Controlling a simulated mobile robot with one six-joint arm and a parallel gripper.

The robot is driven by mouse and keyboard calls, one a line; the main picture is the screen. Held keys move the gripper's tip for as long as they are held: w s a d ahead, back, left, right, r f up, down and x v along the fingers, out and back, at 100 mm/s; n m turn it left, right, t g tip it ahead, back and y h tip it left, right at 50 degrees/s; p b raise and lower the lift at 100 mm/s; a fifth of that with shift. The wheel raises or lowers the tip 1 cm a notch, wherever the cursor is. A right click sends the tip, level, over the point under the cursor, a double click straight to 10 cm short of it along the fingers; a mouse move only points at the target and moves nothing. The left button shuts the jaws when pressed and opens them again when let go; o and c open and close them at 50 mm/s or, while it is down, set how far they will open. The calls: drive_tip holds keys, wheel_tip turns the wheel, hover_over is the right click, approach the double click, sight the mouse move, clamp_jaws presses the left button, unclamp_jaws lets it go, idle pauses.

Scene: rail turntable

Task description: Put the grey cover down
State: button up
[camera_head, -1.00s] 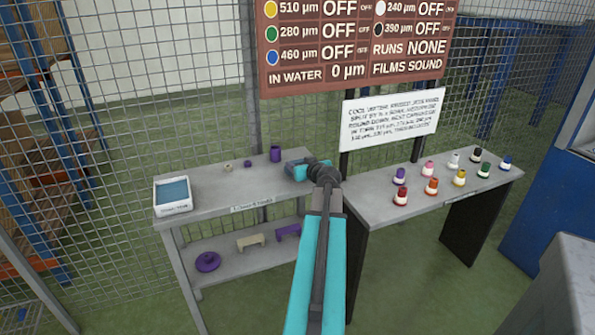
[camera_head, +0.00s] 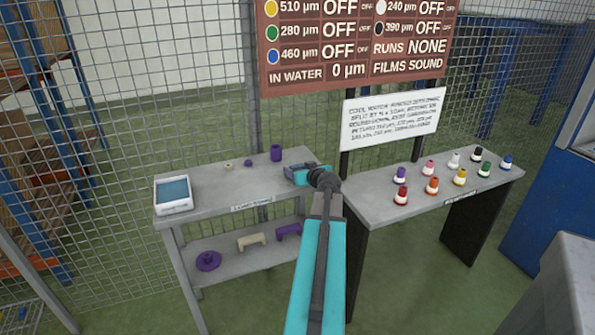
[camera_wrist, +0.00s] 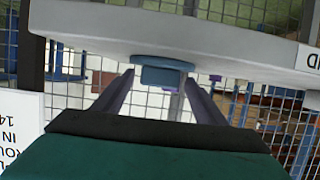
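My gripper (camera_head: 301,172) is over the right end of the left table (camera_head: 215,198) in the head view. A small slate-blue-grey piece with a wider rim (camera_wrist: 166,75) shows between its fingertips in the wrist view, against the edge of the grey table slab (camera_wrist: 215,46). It may be the grey cover, but its colour does not settle that. The two fingers (camera_wrist: 160,78) stand apart, one on each side of it. I cannot tell whether they touch it, or whether it rests on the table. In the head view my arm and gripper largely hide this spot.
A white-rimmed water tray (camera_head: 159,206), a beige ring (camera_head: 228,166), a purple knob (camera_head: 248,163) and a purple cup (camera_head: 276,153) stand on the left table. Several coloured pots (camera_head: 460,178) fill the right table. The left table's middle front is clear.

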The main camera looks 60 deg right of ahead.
drive_tip(key=shift+r, duration=0.15)
drive_tip(key=b+v, duration=0.3)
drive_tip(key=v, duration=0.6)
idle(0.5)
drive_tip(key=b, duration=0.3)
drive_tip(key=shift+s+a+r+b, duration=0.15)
drive_tip(key=shift+s+a+b, duration=0.05)
drive_tip(key=shift+s+b, duration=0.1)
drive_tip(key=b+v, duration=0.1)
drive_tip(key=b, duration=0.6)
drive_tip(key=shift+s+a, duration=0.3)
drive_tip(key=shift+s, duration=0.05)
drive_tip(key=shift+s+a+r+b, duration=0.1)
drive_tip(key=shift+r+b, duration=0.05)
drive_tip(key=shift+b, duration=0.4)
idle(0.4)
drive_tip(key=shift+s, duration=0.1)
